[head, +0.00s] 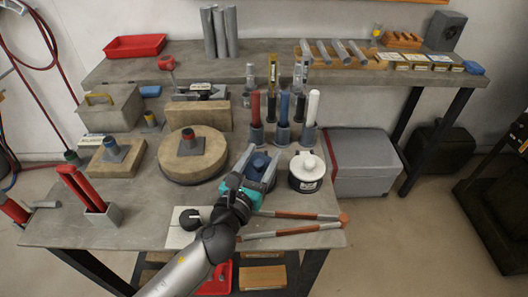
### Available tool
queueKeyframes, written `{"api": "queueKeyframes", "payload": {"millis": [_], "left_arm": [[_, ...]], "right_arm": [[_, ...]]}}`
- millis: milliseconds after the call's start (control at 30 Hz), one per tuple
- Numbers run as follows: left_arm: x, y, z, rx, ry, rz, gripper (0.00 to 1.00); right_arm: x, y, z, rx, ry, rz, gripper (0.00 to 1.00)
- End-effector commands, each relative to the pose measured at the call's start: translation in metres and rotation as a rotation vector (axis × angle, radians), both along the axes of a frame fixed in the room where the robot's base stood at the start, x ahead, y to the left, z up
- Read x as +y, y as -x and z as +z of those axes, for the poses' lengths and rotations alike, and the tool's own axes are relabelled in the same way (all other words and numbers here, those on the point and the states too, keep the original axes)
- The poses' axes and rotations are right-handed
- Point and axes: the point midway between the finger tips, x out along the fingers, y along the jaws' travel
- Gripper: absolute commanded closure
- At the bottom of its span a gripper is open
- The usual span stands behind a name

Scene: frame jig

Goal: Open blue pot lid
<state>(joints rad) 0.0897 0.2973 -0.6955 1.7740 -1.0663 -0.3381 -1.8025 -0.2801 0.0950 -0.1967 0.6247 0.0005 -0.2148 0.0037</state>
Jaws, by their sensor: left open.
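The blue pot (262,163) stands on the front workbench, just left of the white pot. Its rounded blue lid shows between the fingers of my left gripper (258,162). The gripper is open, with one finger on each side of the lid. I cannot tell whether the fingers touch it. The lower part of the pot is partly hidden by the gripper and wrist. My right gripper is not in view.
A white pot (307,173) stands close on the right. Red, blue and white handled tools stand in holders (283,133) behind. A round wooden block (192,157) lies left. Orange-and-grey rods (290,234) lie in front. A grey case (365,165) is at the right.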

Motion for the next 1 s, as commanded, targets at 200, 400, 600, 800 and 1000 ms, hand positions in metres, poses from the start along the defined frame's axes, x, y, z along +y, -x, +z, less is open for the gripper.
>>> {"api": "queueKeyframes", "payload": {"millis": [200, 400, 600, 800, 1000], "left_arm": [[-0.0056, -0.0122, -0.0003, 0.001, 0.001, -0.001, 0.39], [-0.006, -0.0131, 0.0, 0.001, 0.001, -0.001, 0.39], [-0.0057, -0.0129, -0.0001, 0.001, 0.001, -0.001, 0.52], [-0.0055, -0.0129, -0.0002, 0.001, 0.001, 0.0, 0.75], [-0.0054, -0.0128, -0.0003, 0.001, 0.001, 0.0, 0.97]], "right_arm": [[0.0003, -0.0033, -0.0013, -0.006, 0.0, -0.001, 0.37], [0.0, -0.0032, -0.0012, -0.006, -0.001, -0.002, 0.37], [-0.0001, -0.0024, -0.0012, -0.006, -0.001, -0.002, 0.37], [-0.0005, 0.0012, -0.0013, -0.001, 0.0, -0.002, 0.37], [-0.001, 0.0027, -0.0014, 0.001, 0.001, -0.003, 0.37]]}}
